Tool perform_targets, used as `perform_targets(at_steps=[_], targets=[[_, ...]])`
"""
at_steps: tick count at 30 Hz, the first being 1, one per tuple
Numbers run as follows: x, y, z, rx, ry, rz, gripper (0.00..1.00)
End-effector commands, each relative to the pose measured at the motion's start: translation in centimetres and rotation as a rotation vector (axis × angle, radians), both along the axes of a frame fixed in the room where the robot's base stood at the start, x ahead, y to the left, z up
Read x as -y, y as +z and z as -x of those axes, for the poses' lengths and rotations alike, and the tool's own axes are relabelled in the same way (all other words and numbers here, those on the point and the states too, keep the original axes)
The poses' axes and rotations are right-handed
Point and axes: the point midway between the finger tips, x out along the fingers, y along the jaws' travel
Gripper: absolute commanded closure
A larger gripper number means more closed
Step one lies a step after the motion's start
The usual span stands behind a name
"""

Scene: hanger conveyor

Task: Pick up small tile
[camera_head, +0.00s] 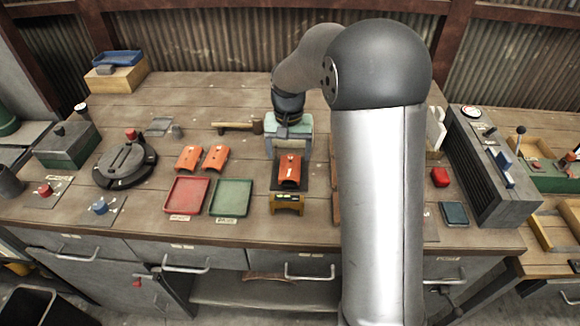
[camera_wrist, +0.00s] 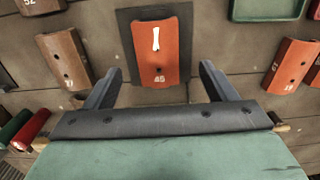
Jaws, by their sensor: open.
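My gripper (camera_head: 289,148) is open and empty behind the tile in the head view; both fingers of my gripper (camera_wrist: 160,80) show apart in the wrist view. Two more orange tiles (camera_head: 189,157) (camera_head: 215,156) lie to the left; one of them (camera_wrist: 290,65) shows at right in the wrist view. I cannot tell which tile is the small one.
A red tray (camera_head: 187,195) and a green tray (camera_head: 231,197) lie left of the stand. Brown tiles (camera_wrist: 65,58) show at left in the wrist view. A hammer (camera_head: 238,127) lies behind. My arm hides part of the bench at right. A grey console (camera_head: 495,165) stands farther right.

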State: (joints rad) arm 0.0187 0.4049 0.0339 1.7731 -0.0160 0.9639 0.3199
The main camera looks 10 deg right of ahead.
Motion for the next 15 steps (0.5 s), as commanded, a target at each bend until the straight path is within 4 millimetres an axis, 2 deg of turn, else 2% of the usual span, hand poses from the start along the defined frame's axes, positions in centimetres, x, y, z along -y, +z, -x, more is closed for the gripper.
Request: perform_targets(at_steps=[5,12,15], targets=[[0.1,-1.1,0.0,-0.002,0.0,0.0,0.22],[0.5,-4.5,-0.2,-0.003,0.0,0.001,0.22],[0.5,-5.4,-0.2,-0.001,0.0,0.001,0.22]])
